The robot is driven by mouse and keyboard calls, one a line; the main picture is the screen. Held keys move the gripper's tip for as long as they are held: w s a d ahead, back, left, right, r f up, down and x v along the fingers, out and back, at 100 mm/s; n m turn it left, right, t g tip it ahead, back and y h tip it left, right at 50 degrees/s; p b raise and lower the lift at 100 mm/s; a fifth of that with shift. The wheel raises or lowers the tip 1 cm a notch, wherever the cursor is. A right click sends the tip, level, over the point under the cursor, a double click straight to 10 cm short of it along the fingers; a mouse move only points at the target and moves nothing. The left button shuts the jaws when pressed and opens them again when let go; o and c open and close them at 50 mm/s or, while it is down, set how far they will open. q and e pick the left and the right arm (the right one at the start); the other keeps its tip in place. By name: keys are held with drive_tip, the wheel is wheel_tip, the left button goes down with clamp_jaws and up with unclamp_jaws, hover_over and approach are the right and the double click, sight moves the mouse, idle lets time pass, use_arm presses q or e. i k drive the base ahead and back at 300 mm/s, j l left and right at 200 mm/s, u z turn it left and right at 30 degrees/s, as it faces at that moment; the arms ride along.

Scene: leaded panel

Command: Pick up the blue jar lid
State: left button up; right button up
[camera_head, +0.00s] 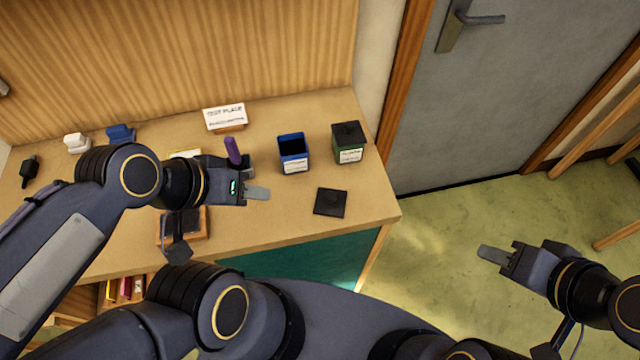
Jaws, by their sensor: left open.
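The blue jar (293,154) stands on the table with its top open and dark inside. A flat, black, square lid (330,203) with a small raised middle lies on the table in front of it, to the right. No lid sits on the blue jar, and the loose lid itself shows no blue. My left gripper (258,192) is open above the table, left of the lid and apart from it. My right gripper (492,255) is out over the floor, right of the table; its fingers overlap in this view, so their opening is unclear.
A green jar (348,148) with a black lid on stands right of the blue jar. A purple upright thing (233,150) shows right behind my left gripper. A white sign (225,117) stands at the back. Table around the lid is clear; the right edge is near.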

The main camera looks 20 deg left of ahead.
sight(331, 203)
drive_tip(key=k+u, duration=0.45)
drive_tip(key=k+j+u, duration=0.15)
drive_tip(key=u, duration=0.25)
drive_tip(key=i+l+u, duration=0.15)
drive_tip(key=l+u, duration=0.25)
drive_tip(key=l, duration=0.4)
drive_tip(key=l+u, duration=0.4)
drive_tip(key=l, duration=0.35)
drive_tip(key=i+l, duration=0.1)
drive_tip(key=l, duration=0.6)
